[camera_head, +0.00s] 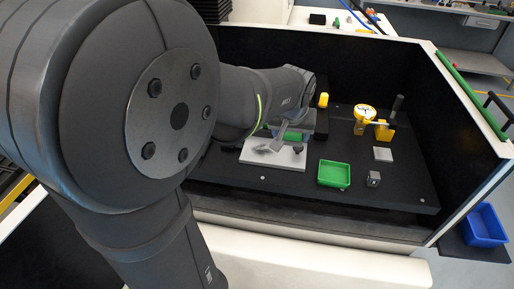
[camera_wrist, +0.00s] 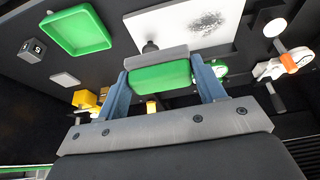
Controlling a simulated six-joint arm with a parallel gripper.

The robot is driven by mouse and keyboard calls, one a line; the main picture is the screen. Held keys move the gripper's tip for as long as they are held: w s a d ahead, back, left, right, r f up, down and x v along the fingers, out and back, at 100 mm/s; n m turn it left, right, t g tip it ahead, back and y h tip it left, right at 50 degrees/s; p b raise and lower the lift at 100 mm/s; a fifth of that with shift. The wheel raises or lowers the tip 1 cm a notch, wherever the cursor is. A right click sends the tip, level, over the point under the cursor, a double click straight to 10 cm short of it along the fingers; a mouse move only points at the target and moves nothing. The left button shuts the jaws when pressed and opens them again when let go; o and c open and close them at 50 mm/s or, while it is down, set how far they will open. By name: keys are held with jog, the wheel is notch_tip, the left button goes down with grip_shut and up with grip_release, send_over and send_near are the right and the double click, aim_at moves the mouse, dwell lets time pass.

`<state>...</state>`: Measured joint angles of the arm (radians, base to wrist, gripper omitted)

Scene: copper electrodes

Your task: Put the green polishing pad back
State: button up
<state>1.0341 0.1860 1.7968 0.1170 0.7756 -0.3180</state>
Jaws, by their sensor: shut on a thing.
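My gripper (camera_wrist: 160,76) is shut on the green polishing pad (camera_wrist: 160,77), with one blue-grey finger at each end of it. A grey strip (camera_wrist: 155,58) runs along the pad's far side. In the head view the pad (camera_head: 293,136) is partly hidden by my wrist, above or at the back of a white plate (camera_head: 285,160). The plate (camera_wrist: 160,30) bears a dark speckled smudge in the wrist view. I cannot tell whether the pad touches anything below.
A green tray (camera_head: 334,186) and a dark cube (camera_head: 374,179) stand right of the plate. A grey square (camera_head: 383,154) lies behind them. Yellow holders (camera_head: 383,133) stand at the back right, and a yellow piece (camera_head: 323,100) at the back. Dark walls enclose the black work area.

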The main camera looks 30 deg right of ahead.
send_over(259, 149)
jog(key=s+a, duration=0.1)
notch_tip(259, 149, down, 7)
jog(key=shift+s, duration=0.15)
jog(key=shift+f, duration=1.95)
jog(key=shift+f, duration=0.1)
jog(key=o, duration=1)
jog(key=shift+c, duration=0.2)
jog(key=v, duration=1.2)
jog(key=shift+d, duration=0.1)
